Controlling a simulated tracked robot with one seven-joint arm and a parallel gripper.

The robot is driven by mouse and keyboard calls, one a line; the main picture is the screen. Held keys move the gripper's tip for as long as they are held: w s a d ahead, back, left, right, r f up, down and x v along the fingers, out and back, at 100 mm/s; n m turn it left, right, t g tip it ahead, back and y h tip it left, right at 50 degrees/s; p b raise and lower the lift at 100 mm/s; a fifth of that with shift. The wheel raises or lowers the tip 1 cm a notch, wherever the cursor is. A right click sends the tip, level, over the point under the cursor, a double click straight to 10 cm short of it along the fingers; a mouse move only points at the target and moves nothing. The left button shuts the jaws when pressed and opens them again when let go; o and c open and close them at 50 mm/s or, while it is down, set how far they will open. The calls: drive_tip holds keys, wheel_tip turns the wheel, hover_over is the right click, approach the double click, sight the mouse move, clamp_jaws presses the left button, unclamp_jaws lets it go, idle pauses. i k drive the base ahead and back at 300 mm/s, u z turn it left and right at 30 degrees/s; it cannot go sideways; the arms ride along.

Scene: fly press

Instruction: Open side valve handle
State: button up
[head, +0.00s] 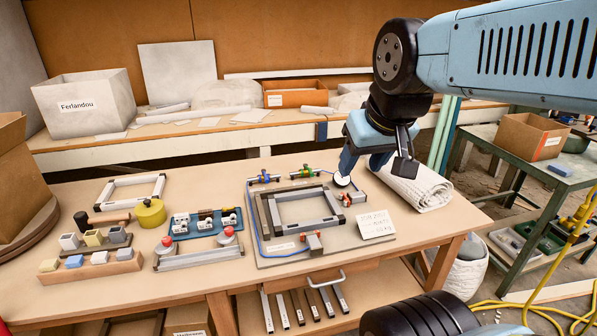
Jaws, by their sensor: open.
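A flat board (384,241) on the wooden table carries a grey square frame (263,214), blue tubing and small valve-like fittings. A fitting with a green part (305,172) sits at its back edge, and one with a blue part (264,179) is left of it. Dark and grey fittings with red parts sit at the right (352,198) and front (313,242). I cannot tell which is the side valve or how its handle stands. My gripper (376,168) is open above the board's back right corner, its left finger close to a round white disc (342,181). It appears empty.
A rolled white cloth (418,186) lies right of the board, close to my gripper. A blue tray (205,225), red-knobbed fixture (195,256) and yellow canister (150,213) stand to the left.

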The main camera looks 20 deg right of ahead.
sight(305, 165)
drive_tip(key=k, duration=1.65)
drive_tip(key=u, duration=0.3)
drive_tip(key=i, duration=2)
drive_tip(key=z, duration=0.75)
drive_tip(key=i, duration=0.5)
drive_tip(key=u, duration=0.05)
